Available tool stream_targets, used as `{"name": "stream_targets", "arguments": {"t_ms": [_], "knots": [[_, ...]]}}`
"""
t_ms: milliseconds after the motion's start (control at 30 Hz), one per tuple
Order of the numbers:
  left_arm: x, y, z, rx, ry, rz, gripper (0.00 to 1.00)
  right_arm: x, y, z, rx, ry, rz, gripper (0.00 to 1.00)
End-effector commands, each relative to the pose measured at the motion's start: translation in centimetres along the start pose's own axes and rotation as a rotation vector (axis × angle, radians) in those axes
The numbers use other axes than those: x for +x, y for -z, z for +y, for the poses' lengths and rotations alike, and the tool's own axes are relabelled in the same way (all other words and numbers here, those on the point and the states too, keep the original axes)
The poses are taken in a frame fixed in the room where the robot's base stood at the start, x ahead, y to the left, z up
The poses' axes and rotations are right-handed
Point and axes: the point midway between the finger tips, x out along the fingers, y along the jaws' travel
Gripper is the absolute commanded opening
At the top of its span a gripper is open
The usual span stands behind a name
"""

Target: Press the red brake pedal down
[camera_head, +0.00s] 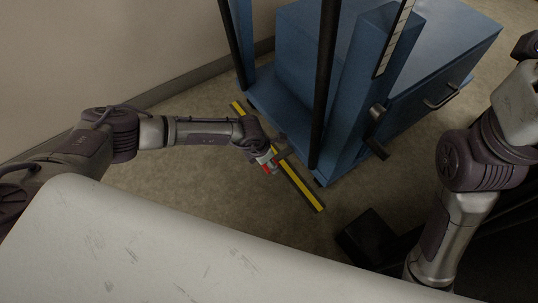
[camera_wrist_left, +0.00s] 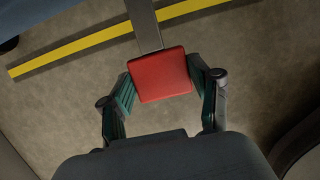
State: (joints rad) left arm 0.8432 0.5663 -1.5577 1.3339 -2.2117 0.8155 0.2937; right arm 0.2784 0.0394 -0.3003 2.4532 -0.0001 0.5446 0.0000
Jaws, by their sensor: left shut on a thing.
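The red brake pedal (camera_wrist_left: 160,75) is a flat square pad on a grey metal lever (camera_wrist_left: 145,25) in the left wrist view. In the head view only a small red part of the pedal (camera_head: 267,169) shows beside my left gripper (camera_head: 270,158). In the left wrist view my left gripper (camera_wrist_left: 161,84) has its green-padded fingers on either side of the pad, shut on it. The pad's underside and its height above the floor cannot be told. My right arm is at the right of the head view; its gripper is not in view.
A blue machine frame (camera_head: 345,95) with dark posts and a blue cabinet (camera_head: 425,60) stands beyond the pedal. A yellow-and-black floor strip (camera_head: 304,190) runs under the lever. A dark block (camera_head: 368,237) is at lower right. Bare floor (camera_head: 180,195) lies to the left.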

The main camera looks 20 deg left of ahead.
Motion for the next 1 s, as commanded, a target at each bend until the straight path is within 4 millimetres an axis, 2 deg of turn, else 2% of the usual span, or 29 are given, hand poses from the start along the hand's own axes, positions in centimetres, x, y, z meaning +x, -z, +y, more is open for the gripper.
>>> {"name": "stream_targets", "arguments": {"t_ms": [400,933,967,1000], "knots": [[2.3,1.2,0.0,-0.001,-0.002,0.018,0.00,-0.2,0.1,0.0,0.000,-0.003,-0.007,0.57],[2.7,1.7,0.0,0.000,-0.002,0.029,0.00,0.0,0.3,0.0,0.000,0.000,0.003,0.57],[2.7,1.7,0.0,0.000,-0.002,0.029,0.65,0.0,0.3,0.0,0.000,0.000,0.003,0.57],[2.7,1.7,0.0,0.000,-0.003,0.028,0.72,0.0,0.3,0.0,0.000,0.000,0.003,0.57]]}}
